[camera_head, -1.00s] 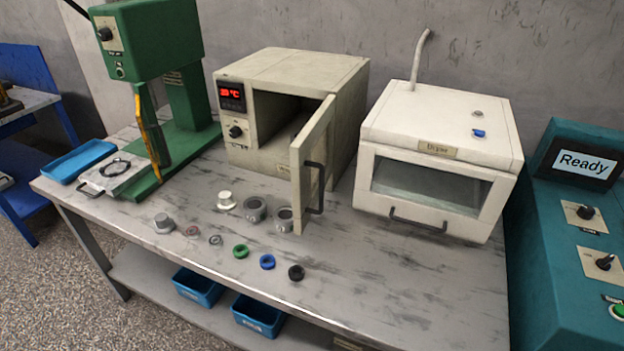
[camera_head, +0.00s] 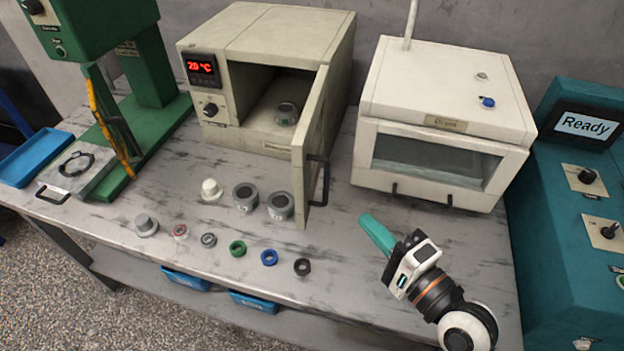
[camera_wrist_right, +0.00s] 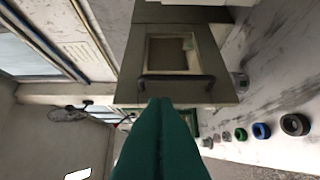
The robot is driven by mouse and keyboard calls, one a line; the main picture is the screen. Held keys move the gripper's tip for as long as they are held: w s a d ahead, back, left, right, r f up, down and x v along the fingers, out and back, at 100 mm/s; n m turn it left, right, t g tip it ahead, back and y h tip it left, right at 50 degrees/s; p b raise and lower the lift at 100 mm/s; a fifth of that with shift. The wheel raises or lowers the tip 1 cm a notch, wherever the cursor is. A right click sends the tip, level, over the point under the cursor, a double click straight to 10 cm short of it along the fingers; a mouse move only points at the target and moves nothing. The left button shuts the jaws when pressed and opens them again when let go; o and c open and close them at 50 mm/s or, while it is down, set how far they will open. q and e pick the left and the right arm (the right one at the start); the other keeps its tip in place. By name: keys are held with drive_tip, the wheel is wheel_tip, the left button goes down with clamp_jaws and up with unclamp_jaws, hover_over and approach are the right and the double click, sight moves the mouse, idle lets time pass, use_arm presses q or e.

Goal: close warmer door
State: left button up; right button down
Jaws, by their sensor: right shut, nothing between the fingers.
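The warmer (camera_head: 262,75) is a beige box with a red digital display on its front left. Its door (camera_head: 314,150) stands wide open, hinged on the right and swung out toward the front, with a dark handle (camera_head: 319,181). A grey cylindrical part (camera_head: 286,114) sits inside the warmer. My right gripper (camera_head: 377,234), with green fingers, is shut and empty, right of the door and apart from it. In the right wrist view, the closed green fingers point toward the door and its handle (camera_wrist_right: 176,79). My left gripper is not in view.
The white dryer (camera_head: 445,120) stands right of the warmer, its front shut. Several small parts and rings, including a green ring (camera_head: 237,248), lie on the table in front. A green press (camera_head: 150,100) stands at left. A teal panel (camera_head: 570,200) is at right.

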sight(306, 178)
drive_tip(key=p+x, duration=0.1)
drive_tip(key=x, duration=0.2)
drive_tip(key=a+p+x, duration=0.1)
drive_tip(key=x, duration=0.3)
drive_tip(key=s+x, duration=0.1)
drive_tip(key=x, duration=0.2)
drive_tip(key=shift+a+p, duration=0.4)
drive_tip(key=shift+a, duration=0.55)
drive_tip(key=shift+w, duration=0.1)
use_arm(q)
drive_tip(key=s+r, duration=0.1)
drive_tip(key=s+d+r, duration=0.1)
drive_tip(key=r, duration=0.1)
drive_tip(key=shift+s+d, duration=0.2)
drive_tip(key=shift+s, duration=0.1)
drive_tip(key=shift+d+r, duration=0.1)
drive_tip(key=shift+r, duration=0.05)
